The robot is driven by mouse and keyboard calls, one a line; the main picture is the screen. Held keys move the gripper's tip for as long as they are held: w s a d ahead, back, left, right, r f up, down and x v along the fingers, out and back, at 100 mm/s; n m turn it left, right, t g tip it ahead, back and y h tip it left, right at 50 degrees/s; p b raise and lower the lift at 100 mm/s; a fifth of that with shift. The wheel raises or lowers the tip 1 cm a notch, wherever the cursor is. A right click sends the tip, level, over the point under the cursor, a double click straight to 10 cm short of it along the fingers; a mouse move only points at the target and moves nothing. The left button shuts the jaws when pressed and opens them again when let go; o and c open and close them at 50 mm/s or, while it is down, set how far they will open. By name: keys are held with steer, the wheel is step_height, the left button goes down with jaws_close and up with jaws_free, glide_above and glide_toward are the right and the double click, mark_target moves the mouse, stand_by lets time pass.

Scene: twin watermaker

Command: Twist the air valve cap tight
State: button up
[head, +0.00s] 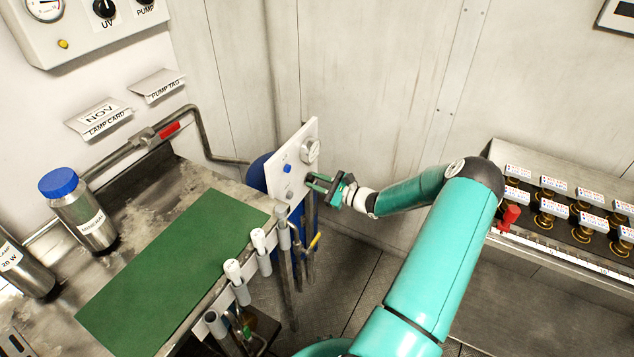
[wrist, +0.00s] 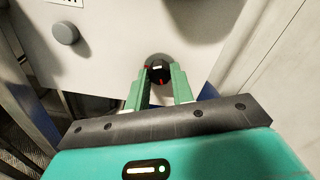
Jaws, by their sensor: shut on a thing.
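A white panel (head: 296,163) stands upright beyond the bench end, and it fills the upper part of the wrist view (wrist: 112,50). A small round black cap (wrist: 158,72) with red and white marks sits on the panel; I take it to be the air valve cap. My gripper (wrist: 158,80) is shut on the cap, with a green finger on each side. In the head view my gripper (head: 318,184) is at the panel's right side, and the cap is hidden behind the fingers. I cannot tell how tight the cap is.
A blue knob (head: 287,168) and a round gauge (head: 310,150) are on the panel near my gripper. A grey knob (wrist: 65,33) shows in the wrist view. The bench with a green mat (head: 170,275) is left. A rack of labelled parts (head: 570,215) is right.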

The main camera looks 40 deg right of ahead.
steer(key=shift+m, duration=0.3)
steer(key=m, duration=1.3)
steer(key=shift+m, duration=0.3)
steer(key=m, duration=0.4)
steer(key=shift+d, duration=0.1)
steer(key=m, duration=0.4)
steer(key=shift+m, duration=0.3)
steer(key=o, duration=1)
steer(key=shift+s, duration=0.1)
steer(key=v, duration=1.3)
steer(key=shift+s, duration=0.35)
